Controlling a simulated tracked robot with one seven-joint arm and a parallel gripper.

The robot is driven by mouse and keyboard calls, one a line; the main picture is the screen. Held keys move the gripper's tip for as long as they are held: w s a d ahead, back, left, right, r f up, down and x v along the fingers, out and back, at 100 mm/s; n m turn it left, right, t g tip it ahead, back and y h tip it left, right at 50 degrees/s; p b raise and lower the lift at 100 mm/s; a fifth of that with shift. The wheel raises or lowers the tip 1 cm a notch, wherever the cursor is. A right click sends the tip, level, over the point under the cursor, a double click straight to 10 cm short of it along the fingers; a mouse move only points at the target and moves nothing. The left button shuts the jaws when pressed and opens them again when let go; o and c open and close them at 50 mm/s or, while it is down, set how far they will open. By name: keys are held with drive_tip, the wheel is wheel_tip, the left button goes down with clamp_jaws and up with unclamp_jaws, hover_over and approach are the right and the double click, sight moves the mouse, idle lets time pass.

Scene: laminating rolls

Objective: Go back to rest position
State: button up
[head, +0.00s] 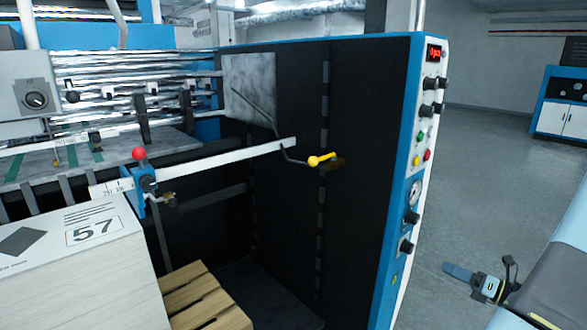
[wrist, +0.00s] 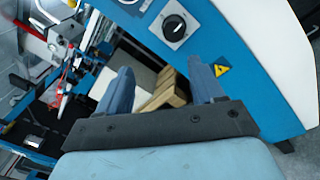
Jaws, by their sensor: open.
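My gripper (wrist: 160,82) shows in the wrist view with its two blue-grey fingers apart. Nothing is held between them; a wooden pallet and a pale stack show in the gap, farther off. In the head view my gripper (head: 468,277) is at the lower right, in front of the grey floor and to the right of the machine's control column. It is apart from the machine there. One finger shows there, pointing left; the other cannot be made out.
The laminating machine's blue and white control column (head: 399,190) stands at centre right, with knobs and buttons. A yellow-handled crank (head: 322,160) juts from its dark side. A stack marked 57 (head: 75,255) and a wooden pallet (head: 200,298) are lower left. Open floor (head: 490,165) lies right.

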drive_tip(key=s+a+r+n+g+h, duration=0.2)
drive_tip(key=a+r+n+g, duration=0.5)
drive_tip(key=a+n, duration=0.3)
drive_tip(key=s+a+r+n+g+h, duration=0.2)
drive_tip(key=s+a+r+n+g, duration=0.1)
drive_tip(key=a+r+n+g, duration=0.45)
drive_tip(key=s+a+r+n+t+h, duration=0.3)
drive_tip(key=s+r+n+h, duration=0.1)
drive_tip(key=r+n, duration=0.3)
drive_tip(key=s+a+r+n+t+h, duration=0.4)
drive_tip(key=s+r+n, duration=0.2)
drive_tip(key=n, duration=0.4)
drive_tip(key=shift+s+r+n+h, duration=0.3)
drive_tip(key=shift+r+n+h, duration=0.1)
drive_tip(key=shift+r, duration=0.35)
